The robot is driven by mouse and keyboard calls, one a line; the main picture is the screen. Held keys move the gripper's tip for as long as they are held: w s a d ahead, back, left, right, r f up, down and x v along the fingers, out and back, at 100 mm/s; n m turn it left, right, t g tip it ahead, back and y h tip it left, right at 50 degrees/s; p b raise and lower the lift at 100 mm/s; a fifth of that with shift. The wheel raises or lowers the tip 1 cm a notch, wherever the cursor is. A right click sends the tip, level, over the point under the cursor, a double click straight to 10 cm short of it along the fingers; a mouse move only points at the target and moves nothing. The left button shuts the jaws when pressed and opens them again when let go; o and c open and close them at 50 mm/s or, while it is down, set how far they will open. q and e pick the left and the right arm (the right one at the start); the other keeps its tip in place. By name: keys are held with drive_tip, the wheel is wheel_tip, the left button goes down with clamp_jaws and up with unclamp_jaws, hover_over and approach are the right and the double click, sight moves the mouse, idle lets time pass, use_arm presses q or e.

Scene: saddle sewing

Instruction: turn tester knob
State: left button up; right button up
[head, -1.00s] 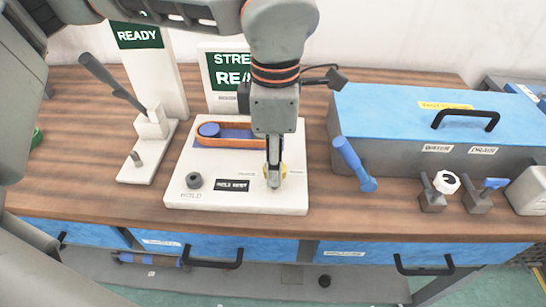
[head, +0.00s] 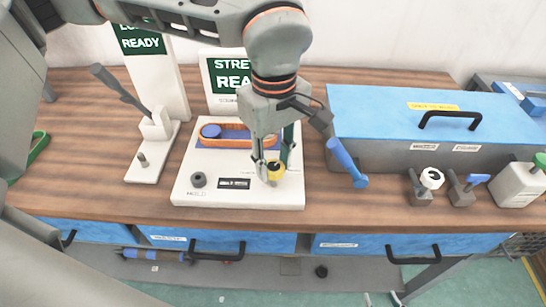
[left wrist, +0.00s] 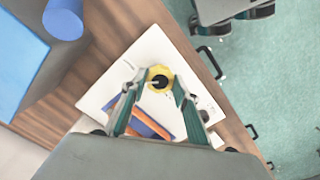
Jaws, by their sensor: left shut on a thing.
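The tester (head: 240,190) is a white box on the bench with an orange belt loop (head: 226,141) and a green-lit display (head: 233,78) behind it. Its yellow knob (head: 275,172) with a dark centre is at the front right corner. My left gripper (head: 266,170) reaches down from above and is shut on the yellow knob. In the left wrist view the knob (left wrist: 160,78) sits between its fingertips. My right gripper (head: 382,299) shows only as two fingertips, apart, at the bottom edge of the head view.
A black hold button (head: 198,180) is at the tester's front left. A lever stand (head: 152,150) stands to the left. A blue-lidded box (head: 400,105) with a blue handle (head: 346,162) stands close on the right. Blue drawers (head: 190,243) are below the bench edge.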

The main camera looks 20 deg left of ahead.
sight(274, 167)
use_arm(q)
drive_tip(key=shift+r+m+p, duration=0.1)
drive_tip(key=shift+m+p, duration=0.35)
drive_tip(key=shift+m, duration=1.15)
drive_tip(key=o, duration=1.1)
wheel_tip(274, 167, up, 12)
drive_tip(key=shift+s, duration=0.1)
